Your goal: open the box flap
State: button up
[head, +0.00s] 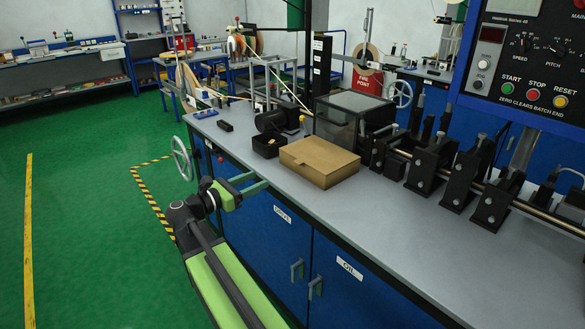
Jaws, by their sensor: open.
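A brown cardboard box (318,161) lies on the grey bench top, near its front edge. Its top looks flat and closed, and its far sides are hidden. My gripper (258,181) has green jaws, spread apart with nothing visible between them. It is to the left of the box, by the front edge of the bench, apart from the box.
Black machine blocks (428,165) line the right. The front right bench top (400,235) is clear. A handwheel (181,158) sticks out at the left.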

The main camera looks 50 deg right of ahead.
jog(key=d, duration=0.5)
jog(key=s+d, duration=0.1)
jog(key=d, duration=0.9)
jog(key=shift+s+d, duration=0.3)
grip_shut()
dwell(0.5)
